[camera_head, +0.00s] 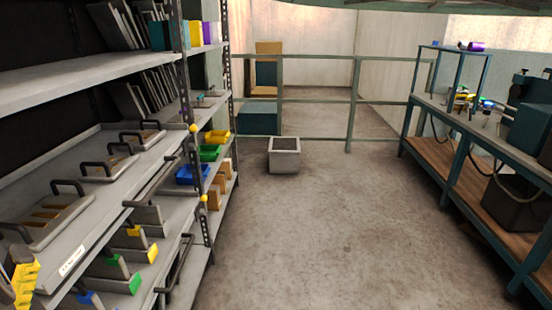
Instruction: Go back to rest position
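My gripper and arm do not show in the head camera view. The grey shelving rack (90,77) fills the left side. Grey dies with black handles (136,138) lie on its middle shelf, and one at the lower left (40,220) has tan strips inside. Below them are grey blocks with yellow, green and blue ends; a green-ended block (115,275) is among these. A yellow stepped piece (25,284) shows at the bottom left corner.
Open concrete floor (310,235) lies ahead. A grey square bin (284,157) stands on it before a green railing (350,115). Small yellow, green and blue bins (192,174) sit at the rack's far end. A blue-framed workbench (465,135) with machines lines the right.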

